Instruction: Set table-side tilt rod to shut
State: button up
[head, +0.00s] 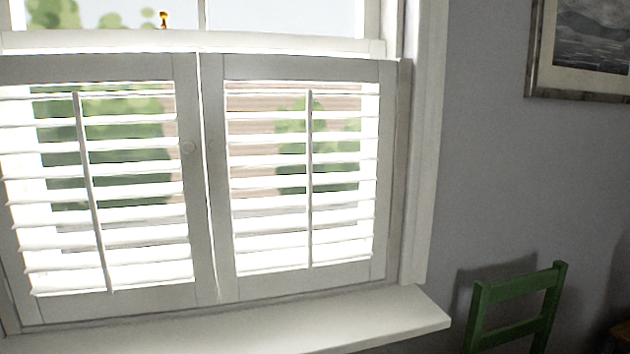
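Two white shutter panels cover the lower window. The right panel (384,200) has a thin upright tilt rod (310,190) down the middle of its slats; this is the rod nearer the green chair. The left panel (187,240) has its own tilt rod (92,195), leaning slightly in the picture. The slats of both panels are open, with brick and greenery showing through the gaps. Both panels are closed against each other at the middle. My gripper is not in view, and nothing is seen touching either rod.
A white sill (390,320) juts out below the shutters. A green chair (482,315) stands at lower right by the grey wall (470,180). A brown edge (621,335), perhaps a table, shows in the corner. A framed picture (540,88) hangs above.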

aim_at(258, 277)
jog(key=u, duration=0.4)
jog(key=i, duration=0.85)
jog(key=z, duration=0.5)
